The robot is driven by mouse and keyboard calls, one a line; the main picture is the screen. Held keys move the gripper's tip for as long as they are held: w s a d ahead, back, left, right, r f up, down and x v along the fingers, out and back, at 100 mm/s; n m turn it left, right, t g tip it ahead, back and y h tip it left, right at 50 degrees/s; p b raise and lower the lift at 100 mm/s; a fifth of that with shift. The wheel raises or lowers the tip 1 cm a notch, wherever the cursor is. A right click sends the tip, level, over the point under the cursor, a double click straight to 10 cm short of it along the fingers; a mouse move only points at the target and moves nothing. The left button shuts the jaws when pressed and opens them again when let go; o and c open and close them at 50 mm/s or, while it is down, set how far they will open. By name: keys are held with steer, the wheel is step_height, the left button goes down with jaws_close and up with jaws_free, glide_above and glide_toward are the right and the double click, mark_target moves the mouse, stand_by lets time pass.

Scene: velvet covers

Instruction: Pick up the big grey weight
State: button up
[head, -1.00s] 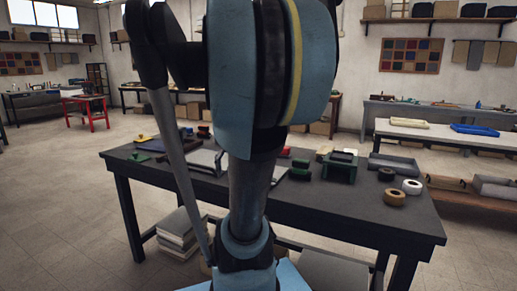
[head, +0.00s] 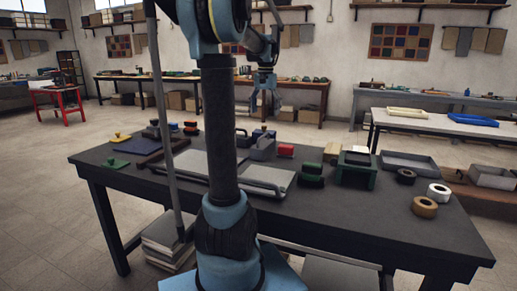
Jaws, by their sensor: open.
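A big grey block-like weight (head: 263,150) stands toward the back of the dark table (head: 350,225), just right of my arm column. It has a sloping side, and its left part is close to the column in the picture. My gripper (head: 264,106) hangs pointing down, above and beyond the weight in the picture, with clear air between them. It is open and empty. Its fingers are small, and their exact distance from the weight cannot be told.
Flat grey plates (head: 268,180) lie in front of the weight. A red block (head: 286,150), green-and-black blocks (head: 311,175), a green stand (head: 356,170), a grey tray (head: 408,165) and tape rolls (head: 425,206) are to the right. The table's front right is clear.

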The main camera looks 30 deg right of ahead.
mark_target(265, 135)
steer(key=f, duration=1.2)
steer(key=shift+w+d, duration=0.1)
steer(key=shift+w, duration=0.1)
steer(key=shift+w+a+f, duration=0.1)
steer(key=shift+w+f, duration=0.05)
steer(key=shift+f, duration=1.2)
steer(key=shift+w+a+f, duration=0.1)
steer(key=shift+w+f, duration=0.05)
steer(key=shift+f, duration=1.2)
steer(key=shift+c, duration=0.6)
steer(key=shift+r, duration=0.1)
jaws_close()
